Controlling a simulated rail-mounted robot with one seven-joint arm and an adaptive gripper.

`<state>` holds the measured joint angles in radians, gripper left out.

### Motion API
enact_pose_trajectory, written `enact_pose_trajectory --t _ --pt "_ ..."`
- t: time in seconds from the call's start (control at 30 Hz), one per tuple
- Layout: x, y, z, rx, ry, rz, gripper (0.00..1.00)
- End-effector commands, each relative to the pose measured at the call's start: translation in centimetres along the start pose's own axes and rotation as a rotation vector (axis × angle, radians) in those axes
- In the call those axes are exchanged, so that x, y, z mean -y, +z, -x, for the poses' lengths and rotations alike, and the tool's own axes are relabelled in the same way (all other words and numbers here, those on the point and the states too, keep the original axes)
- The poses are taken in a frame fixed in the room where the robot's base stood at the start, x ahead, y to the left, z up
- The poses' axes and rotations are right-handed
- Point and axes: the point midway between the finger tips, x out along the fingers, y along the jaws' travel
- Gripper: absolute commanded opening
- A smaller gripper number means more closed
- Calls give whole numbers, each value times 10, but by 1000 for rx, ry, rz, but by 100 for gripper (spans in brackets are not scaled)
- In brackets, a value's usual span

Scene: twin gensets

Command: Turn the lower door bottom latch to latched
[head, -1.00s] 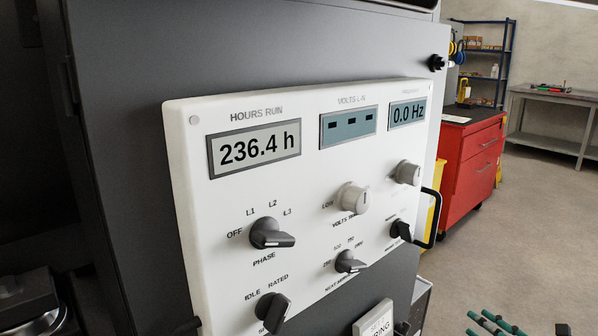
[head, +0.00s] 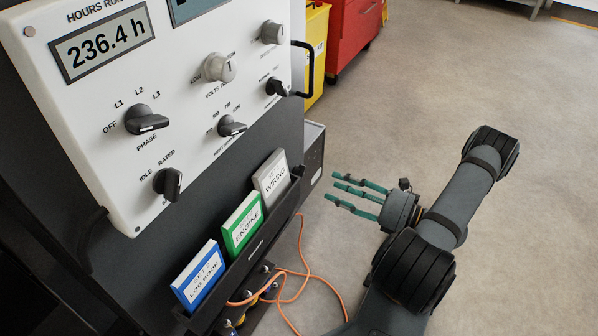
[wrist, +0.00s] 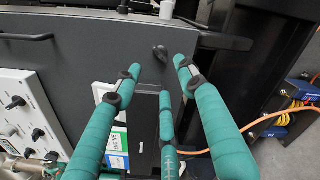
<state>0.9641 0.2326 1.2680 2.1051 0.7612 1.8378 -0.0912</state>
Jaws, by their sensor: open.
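My gripper (head: 336,186) is open and empty in the head view, with its green fingers pointing left toward the dark genset door, a clear distance from it. In the wrist view my gripper (wrist: 160,78) has its three green fingers spread. A small dark knob (wrist: 160,52), which looks like a door latch, shows on the grey door (wrist: 75,52) just beyond the fingertips. The fingers appear apart from it. Its exact turn is too small to tell. I cannot tell for sure whether it is the lower door bottom latch, and no such latch is clear in the head view.
The white control panel (head: 95,105) carries several knobs. A rack holds a blue logbook (head: 198,274), a green engine book (head: 242,222) and a grey wiring book (head: 271,181). An orange cable (head: 305,262) lies below. A black handle (head: 309,70) juts out.

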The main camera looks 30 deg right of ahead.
Motion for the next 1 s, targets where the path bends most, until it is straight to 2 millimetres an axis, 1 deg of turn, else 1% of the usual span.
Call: enact_pose_trajectory --t 0.17,0.4,0.5,0.6,0.77,1.0 --pt "-1 -1 -20 -5 4 -27 41" --pt "-1 -2 -66 -5 4 -24 41" --pt "-1 -2 -82 -4 3 -23 41" --pt "0 -1 -93 -3 2 -22 41" --pt "0 0 -103 -1 0 -22 41" --pt "0 0 -104 -1 0 -22 41"
